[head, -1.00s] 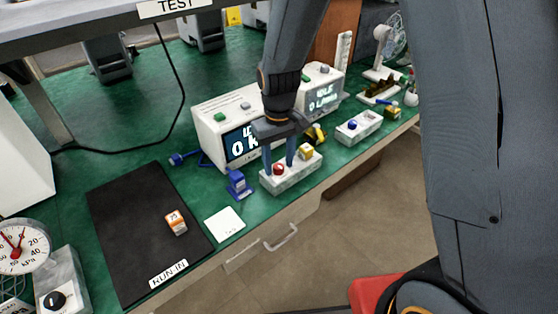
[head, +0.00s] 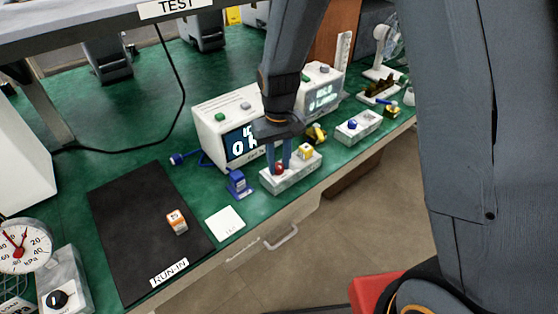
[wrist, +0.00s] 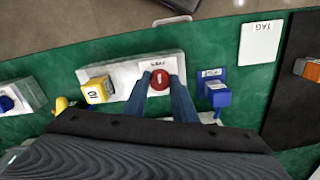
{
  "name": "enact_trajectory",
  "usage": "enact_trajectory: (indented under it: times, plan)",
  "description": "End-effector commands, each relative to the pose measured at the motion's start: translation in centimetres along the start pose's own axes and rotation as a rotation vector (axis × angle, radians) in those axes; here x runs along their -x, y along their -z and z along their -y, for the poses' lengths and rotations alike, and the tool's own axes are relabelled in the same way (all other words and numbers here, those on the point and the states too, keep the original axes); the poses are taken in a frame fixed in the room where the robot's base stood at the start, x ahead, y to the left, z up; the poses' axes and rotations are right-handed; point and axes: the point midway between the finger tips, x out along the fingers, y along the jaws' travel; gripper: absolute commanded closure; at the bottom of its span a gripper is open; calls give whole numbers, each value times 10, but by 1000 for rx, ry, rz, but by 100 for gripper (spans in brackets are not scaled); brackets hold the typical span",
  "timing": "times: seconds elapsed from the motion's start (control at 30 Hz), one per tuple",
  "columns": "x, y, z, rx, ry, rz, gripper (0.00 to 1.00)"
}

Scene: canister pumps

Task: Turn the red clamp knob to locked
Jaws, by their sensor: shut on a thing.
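The red clamp knob (head: 280,168) sits on the left part of a pale speckled block near the bench's front edge. In the wrist view the round red knob (wrist: 160,79) shows a white mark on top, pointing roughly along the fingers' length. My gripper (head: 279,160) reaches down from above. Its two blue fingers are shut on the knob, one on each side; the wrist view also shows the gripper (wrist: 160,88) around it. A label lies beside the knob, its lettering too small to read. A yellow block (head: 306,151) sits on the same fixture, right of the knob.
A blue clamp-like part (head: 238,183) stands just left of the fixture. A white box with a display (head: 225,130) stands behind. Another fixture with a blue knob (head: 352,124) is to the right. A black mat (head: 140,220) holds an orange block (head: 176,221).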

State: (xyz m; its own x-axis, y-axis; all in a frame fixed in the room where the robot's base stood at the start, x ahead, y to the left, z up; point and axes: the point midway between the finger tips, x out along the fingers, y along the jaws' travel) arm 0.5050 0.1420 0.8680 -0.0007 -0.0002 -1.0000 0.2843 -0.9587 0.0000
Motion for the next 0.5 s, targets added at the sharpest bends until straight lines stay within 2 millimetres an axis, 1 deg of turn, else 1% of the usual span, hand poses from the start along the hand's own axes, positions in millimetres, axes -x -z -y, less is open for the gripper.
enact_trajectory:
  times: [0.17,0.5]
  plan:
    - [2,-1,0,-134,0,1,98]
    - [2,0,1,-456,0,-1,98]
